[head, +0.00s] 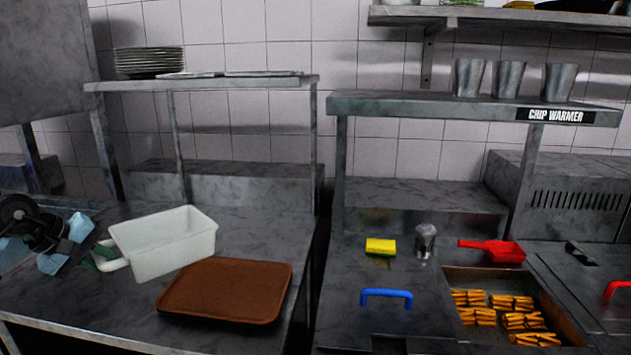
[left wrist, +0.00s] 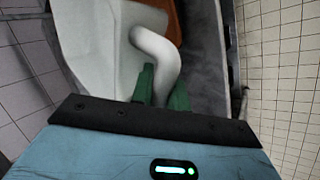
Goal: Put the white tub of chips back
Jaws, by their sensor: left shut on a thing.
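The white tub (head: 165,250) is a rectangular open box at the left of the head view, over the left counter and just behind the brown tray. I see no chips in the part of its inside that shows. My left gripper (head: 106,257) is at the tub's left end, with its green fingers shut on the tub's looped handle. The left wrist view shows the handle (left wrist: 155,50) between the green fingers (left wrist: 162,90), with the tub wall (left wrist: 90,45) beside it. I cannot tell whether the tub's base touches the counter. My right gripper is not in view.
The brown tray (head: 228,290) lies empty on the left counter (head: 60,305). The chip warmer well (head: 565,318) at right holds several chip portions. A red scoop (head: 500,251), metal shaker (head: 425,240) and yellow sponge (head: 380,246) stand behind. A plate stack (head: 148,62) sits on the left shelf.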

